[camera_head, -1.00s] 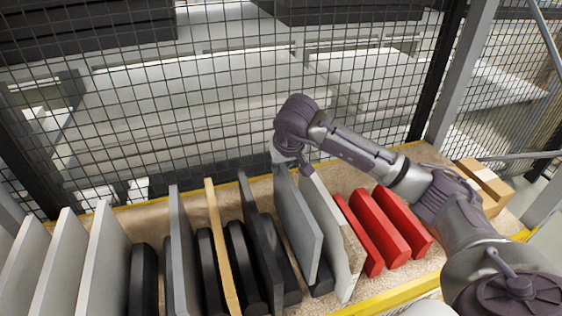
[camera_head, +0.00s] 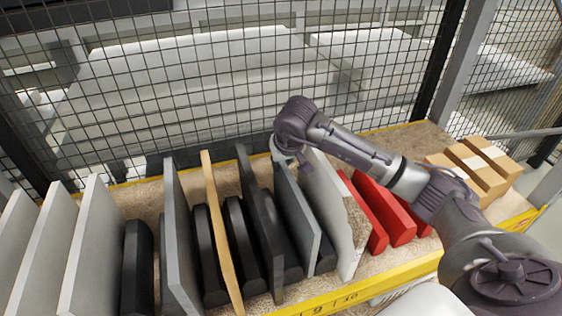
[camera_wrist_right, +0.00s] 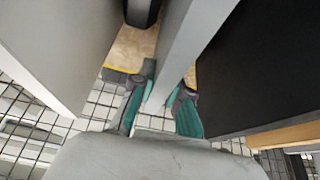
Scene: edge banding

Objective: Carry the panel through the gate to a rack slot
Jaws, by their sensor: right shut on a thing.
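My right gripper (camera_head: 286,160) is shut on the top far corner of a grey panel (camera_head: 297,212), which stands upright in a row of panels on the rack. The right wrist view shows the same grey panel (camera_wrist_right: 183,52) between the two teal-padded fingers (camera_wrist_right: 160,108). A pale panel with a speckled edge (camera_head: 331,215) stands just right of it and a dark panel (camera_head: 260,225) just left. I cannot tell whether the held panel's lower edge touches the shelf. My left gripper is not in view. I cannot make out a gate.
The rack shelf (camera_head: 148,200) has a yellow front edge (camera_head: 375,288) with numbers. Black rounded dividers (camera_head: 137,268) and red ones (camera_head: 389,217) stand between slots. Cardboard boxes (camera_head: 481,168) sit at the right end. Wire mesh (camera_head: 215,90) closes the back.

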